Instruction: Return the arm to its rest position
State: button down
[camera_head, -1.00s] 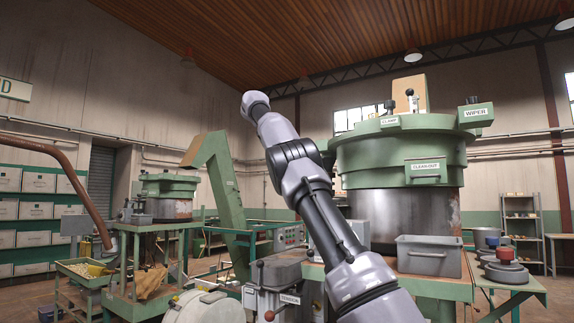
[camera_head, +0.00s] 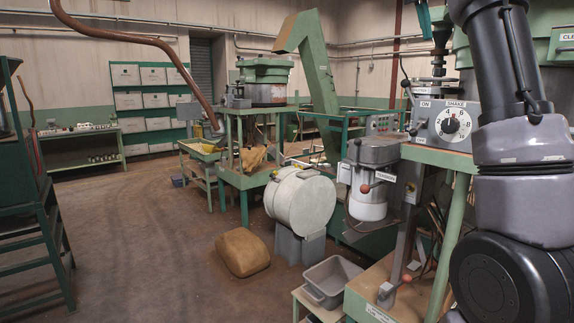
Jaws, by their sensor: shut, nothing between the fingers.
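My arm (camera_head: 520,150) fills the right edge of the head view, with dark and grey links running from the top down to a large round joint at the bottom right. My gripper is not in view, so its pose and what is near it cannot be seen. The arm hides part of the green machine behind it.
Beside my arm stands a bench with a SHAKE dial panel (camera_head: 448,124) and a grey-lidded pot (camera_head: 370,165). A white drum (camera_head: 300,200), a brown sack (camera_head: 242,252) and a grey bin (camera_head: 331,281) lie further left. The floor (camera_head: 150,235) at left-centre is clear.

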jog(key=s+a+f+t+y, duration=0.2)
jog(key=s+a+f, duration=0.3)
jog(key=s+f, duration=0.3)
jog(key=s+a+f+n+t+y, duration=0.1)
jog(key=s+a+f+y, duration=0.1)
jog(key=s+a+f, duration=0.3)
jog(key=s+a+f+n+t+y, duration=0.1)
jog(key=s+a+f, duration=0.4)
jog(key=s+f, duration=0.6)
jog(key=s+t+y, duration=0.1)
jog(key=s, duration=0.4)
jog(key=shift+t, duration=0.3)
jog(key=shift+a, duration=0.1)
